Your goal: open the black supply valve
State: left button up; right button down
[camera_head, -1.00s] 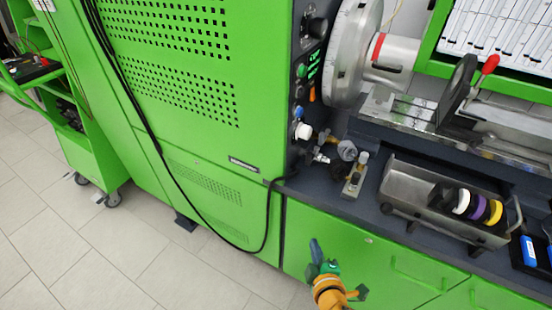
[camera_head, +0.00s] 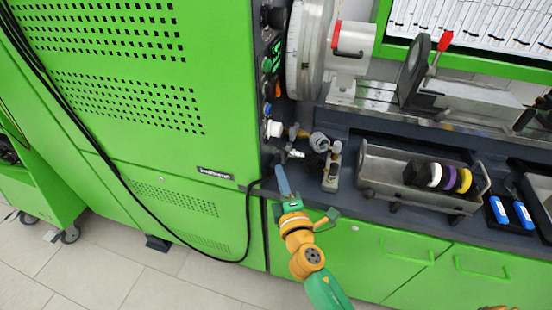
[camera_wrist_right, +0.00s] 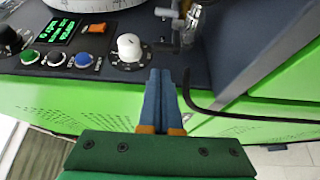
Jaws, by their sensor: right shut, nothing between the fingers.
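My right gripper (camera_head: 281,172) is shut and empty, its blue fingers together and pointing up at the front edge of the bench. In the right wrist view its fingertips (camera_wrist_right: 160,74) lie just below a white knob (camera_wrist_right: 130,46), with a visible gap between. I cannot tell which part is the black supply valve. A black knob (camera_wrist_right: 10,42) sits on the control panel at the left of the wrist view. A cluster of small fittings (camera_head: 297,153) stands on the bench just right of the fingers in the head view. My left gripper is not in view.
A black cable (camera_head: 248,222) hangs down the green cabinet (camera_head: 110,100), close left of my right gripper. A metal tray (camera_head: 380,165) with coloured rings stands on the bench to the right. Green cabinet doors (camera_head: 400,255) lie below the bench edge.

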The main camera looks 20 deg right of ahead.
aim_at(282, 162)
jog(key=w, duration=0.5)
jog(key=shift+w+d, duration=0.15)
jog(key=shift+d, duration=0.15)
jog(key=shift+s+d+n+y, duration=0.3)
jog(key=shift+n+y, duration=0.15)
jog(key=shift+y, duration=0.25)
jog(key=shift+s+d+n+y, duration=0.15)
jog(key=shift+d+n+y, duration=0.1)
jog(key=shift+n+y, duration=0.35)
